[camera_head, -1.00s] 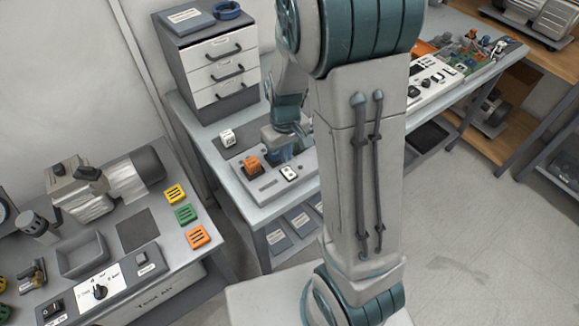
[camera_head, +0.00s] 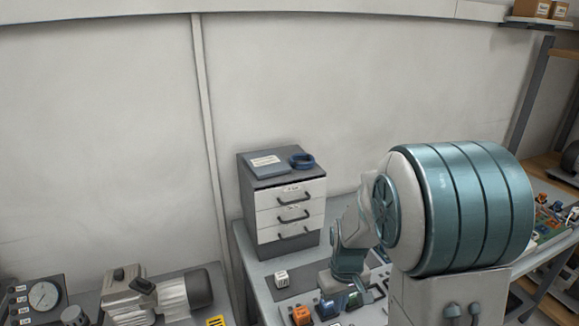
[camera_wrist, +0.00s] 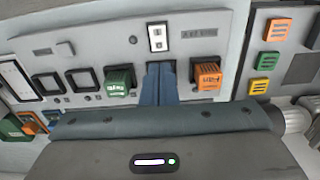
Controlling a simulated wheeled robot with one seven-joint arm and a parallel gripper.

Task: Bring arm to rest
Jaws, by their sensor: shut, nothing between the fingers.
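My gripper (camera_wrist: 160,72) shows in the wrist view as two blue fingers pressed together, with nothing between them. The fingers point at a grey panel (camera_wrist: 225,45), between a green block (camera_wrist: 119,82) on the left and an orange block (camera_wrist: 207,77) on the right. A white rocker switch (camera_wrist: 156,37) is just beyond the fingertips. I cannot tell whether the fingers touch the panel. In the head view my arm reaches down over the back bench, and the fingertips are hard to make out there. The orange block (camera_head: 301,315) and green block (camera_head: 328,308) show there too.
A drawer cabinet (camera_head: 284,212) stands on the bench left of my arm, with a blue ring (camera_head: 302,161) on top. A white block (camera_head: 281,278) lies in front of it. A motor unit (camera_head: 160,298) is on the left bench. The wall above is clear.

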